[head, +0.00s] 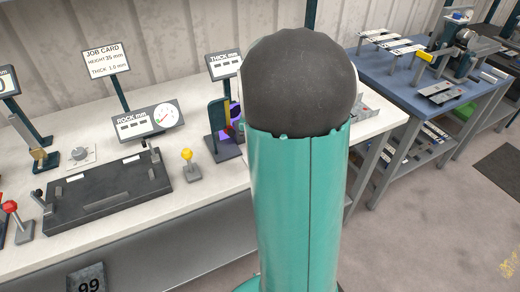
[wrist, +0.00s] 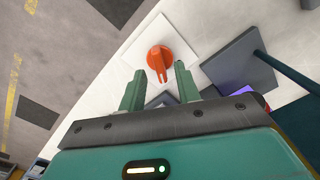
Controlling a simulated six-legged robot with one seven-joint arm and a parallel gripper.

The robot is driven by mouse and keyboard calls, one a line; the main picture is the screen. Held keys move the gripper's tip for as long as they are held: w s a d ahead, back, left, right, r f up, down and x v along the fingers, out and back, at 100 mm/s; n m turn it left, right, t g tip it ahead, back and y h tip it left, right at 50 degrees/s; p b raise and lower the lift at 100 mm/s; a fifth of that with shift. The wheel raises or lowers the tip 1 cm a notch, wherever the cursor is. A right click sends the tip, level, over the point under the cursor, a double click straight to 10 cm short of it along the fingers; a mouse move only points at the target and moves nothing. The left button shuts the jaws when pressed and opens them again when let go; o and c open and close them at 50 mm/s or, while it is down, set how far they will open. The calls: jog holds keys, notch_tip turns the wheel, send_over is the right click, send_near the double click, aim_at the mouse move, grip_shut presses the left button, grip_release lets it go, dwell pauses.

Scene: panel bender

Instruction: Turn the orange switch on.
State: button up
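The orange switch (wrist: 160,57) is a round rotary knob with a raised grip bar, on a pale square plate (wrist: 186,32). In the wrist view the narrow end of its bar points down the picture, towards my gripper. My gripper (wrist: 159,68) is open, with one green finger on each side of the line to the knob. Its fingertips appear just short of the knob, with nothing held; I cannot tell the exact gap. In the head view my teal arm covers the middle, and neither the switch nor my gripper shows.
A dark panel with a post (wrist: 240,62) stands right of the switch in the wrist view. In the head view the white bench (head: 215,180) holds a black fixture (head: 108,192), a yellow-knobbed lever (head: 188,164) and sign posts. A blue table (head: 400,77) stands at right, with open floor before it.

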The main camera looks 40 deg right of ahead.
notch_tip(320, 180, up, 12)
jog(key=shift+r, duration=0.15)
dwell(0.6)
